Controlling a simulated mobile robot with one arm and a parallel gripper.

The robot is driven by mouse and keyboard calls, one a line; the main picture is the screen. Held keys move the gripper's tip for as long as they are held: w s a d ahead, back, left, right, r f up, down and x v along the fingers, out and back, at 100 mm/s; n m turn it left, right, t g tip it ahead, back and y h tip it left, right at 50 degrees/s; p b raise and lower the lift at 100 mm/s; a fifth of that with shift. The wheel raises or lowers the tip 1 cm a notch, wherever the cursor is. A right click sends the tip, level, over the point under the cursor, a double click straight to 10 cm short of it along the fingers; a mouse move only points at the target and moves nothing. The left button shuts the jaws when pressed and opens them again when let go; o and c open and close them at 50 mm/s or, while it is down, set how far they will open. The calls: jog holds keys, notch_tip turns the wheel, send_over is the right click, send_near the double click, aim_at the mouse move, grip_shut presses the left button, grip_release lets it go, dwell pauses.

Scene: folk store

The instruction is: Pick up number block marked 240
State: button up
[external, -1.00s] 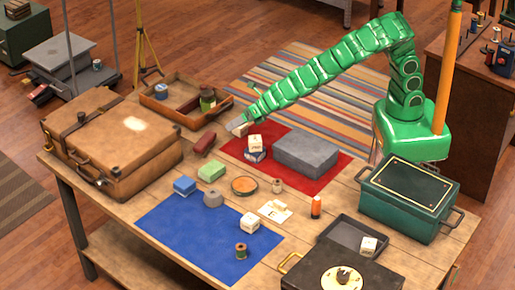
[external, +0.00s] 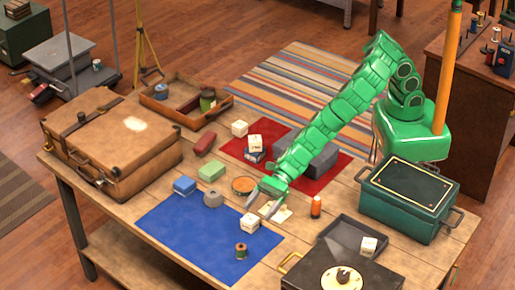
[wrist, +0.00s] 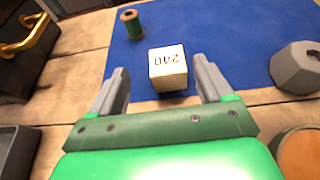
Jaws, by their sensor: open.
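The number block marked 240 (wrist: 168,68) is a cream cube on the near edge of the blue mat (wrist: 222,30). In the wrist view its number reads upside down. It also shows in the external view (external: 250,222) on the blue mat (external: 190,235). My gripper (wrist: 160,85) is open, with its two grey fingers on either side of the block's near part and gaps on both sides. In the external view my gripper (external: 262,202) is just behind and above the block. I cannot tell its exact height.
A green thread spool (wrist: 131,24) stands beyond the block, and a grey hexagonal piece (wrist: 297,67) lies to its right. Other cream blocks sit on the red mat's edge (external: 239,128), on a stack (external: 255,142) and in a dark tray (external: 369,245).

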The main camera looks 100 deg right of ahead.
aim_at(246, 225)
jog(key=shift+x, duration=0.95)
jog(key=shift+w+a+f, duration=0.25)
jog(key=shift+w+f, duration=0.15)
jog(key=shift+w, duration=0.1)
jog(key=shift+w+a+f, duration=0.25)
jog(key=shift+w+f, duration=0.2)
jog(key=shift+w, duration=0.05)
jog(key=shift+x, duration=1.25)
jog(key=c, duration=1)
